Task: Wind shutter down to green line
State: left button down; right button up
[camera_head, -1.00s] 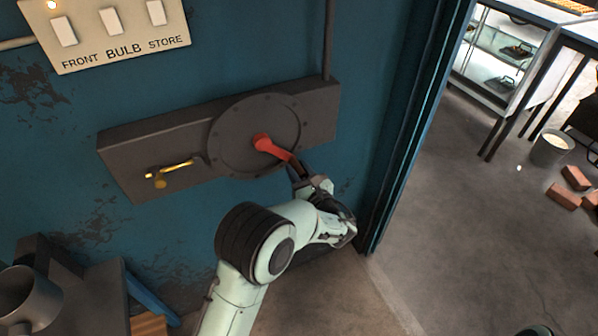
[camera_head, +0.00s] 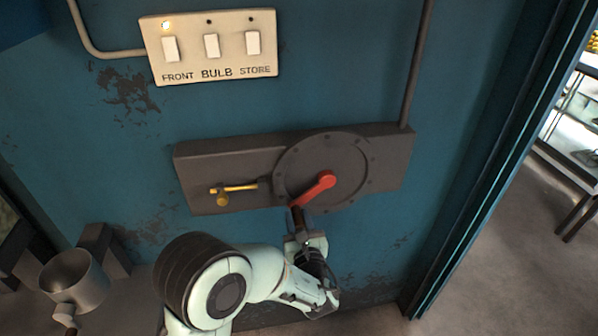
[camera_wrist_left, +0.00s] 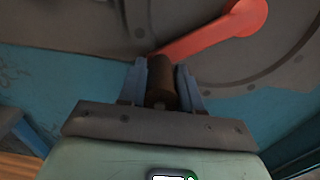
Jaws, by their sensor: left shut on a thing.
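A red crank (camera_head: 318,186) sits on a round dark plate (camera_head: 352,163) of a grey wall box (camera_head: 391,151). Its arm slopes down and left from the hub. My left gripper (camera_head: 297,220) is shut on the crank's handle, at the lower end of the arm. In the left wrist view the brown handle (camera_wrist_left: 160,82) sits between the two fingers of my left gripper (camera_wrist_left: 161,88), with the red crank arm (camera_wrist_left: 215,33) running up to the right. The shutter and the green line are not in view. My right gripper is not in view.
A brass lever (camera_head: 236,188) sits on the box left of the crank. A switch panel (camera_head: 212,48) marked FRONT, BULB and STORE is above. A grey metal cup (camera_head: 76,280) stands at lower left. A doorway with open floor (camera_head: 500,235) is at right.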

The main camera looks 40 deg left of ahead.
pick_arm(q)
jog(key=r, duration=0.1)
jog(key=s+a+r, duration=0.1)
jog(key=shift+r+p, duration=0.3)
jog(key=shift+p, duration=0.05)
jog(key=c, duration=0.5)
grip_release()
jog(key=shift+w+f, duration=0.1)
jog(key=shift+f, duration=0.15)
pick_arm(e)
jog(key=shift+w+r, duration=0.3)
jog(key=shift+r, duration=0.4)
pick_arm(q)
jog(key=shift+s+d, duration=0.35)
jog(key=shift+d, duration=0.2)
jog(key=b+v, duration=0.1)
jog(key=v, duration=1)
jog(key=shift+a, duration=0.1)
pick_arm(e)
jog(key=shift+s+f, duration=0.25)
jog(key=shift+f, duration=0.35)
